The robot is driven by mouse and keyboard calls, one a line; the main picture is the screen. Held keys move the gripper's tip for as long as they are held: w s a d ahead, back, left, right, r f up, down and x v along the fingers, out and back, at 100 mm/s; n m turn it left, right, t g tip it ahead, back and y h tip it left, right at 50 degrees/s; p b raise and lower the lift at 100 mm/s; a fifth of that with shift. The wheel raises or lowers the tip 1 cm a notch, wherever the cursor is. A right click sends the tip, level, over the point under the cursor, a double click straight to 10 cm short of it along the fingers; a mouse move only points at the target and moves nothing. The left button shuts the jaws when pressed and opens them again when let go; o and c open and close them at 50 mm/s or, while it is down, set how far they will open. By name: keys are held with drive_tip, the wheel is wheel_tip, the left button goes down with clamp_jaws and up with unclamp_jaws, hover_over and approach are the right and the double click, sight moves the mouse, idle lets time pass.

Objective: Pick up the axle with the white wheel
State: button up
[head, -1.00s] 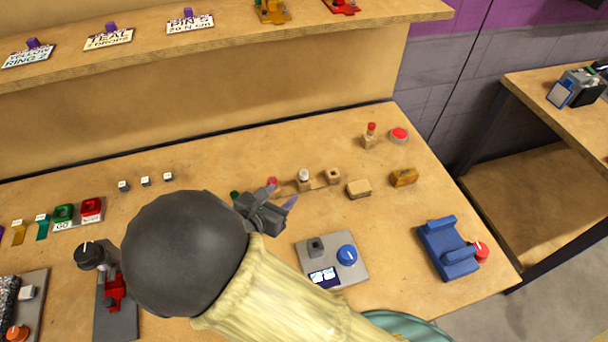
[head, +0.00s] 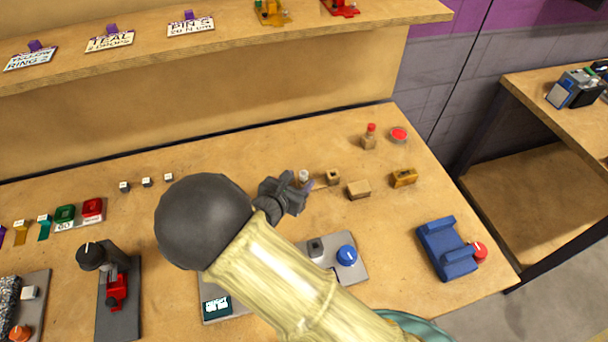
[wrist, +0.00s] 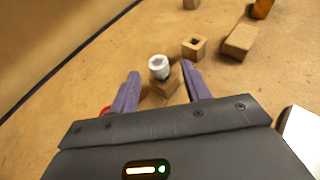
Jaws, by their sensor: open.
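The axle with the white wheel (wrist: 159,66) stands in a small wooden block (wrist: 167,84) in the wrist view. In the head view the white wheel (head: 304,175) shows just past my gripper (head: 297,196), which partly hides its block. My gripper is open. In the wrist view its two purple fingers (wrist: 161,82) point toward the axle, one at each side of the block in the picture. I cannot tell whether either finger touches it. Nothing is held.
An empty wooden block with a square hole (wrist: 194,46) stands close on the right. A plain wooden block (wrist: 240,42) lies beyond it. Something red (wrist: 105,111) shows beside the left finger.

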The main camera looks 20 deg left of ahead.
drive_tip(key=shift+w+f, duration=0.3)
drive_tip(key=shift+w, duration=0.35)
drive_tip(key=shift+c, duration=0.2)
clamp_jaws()
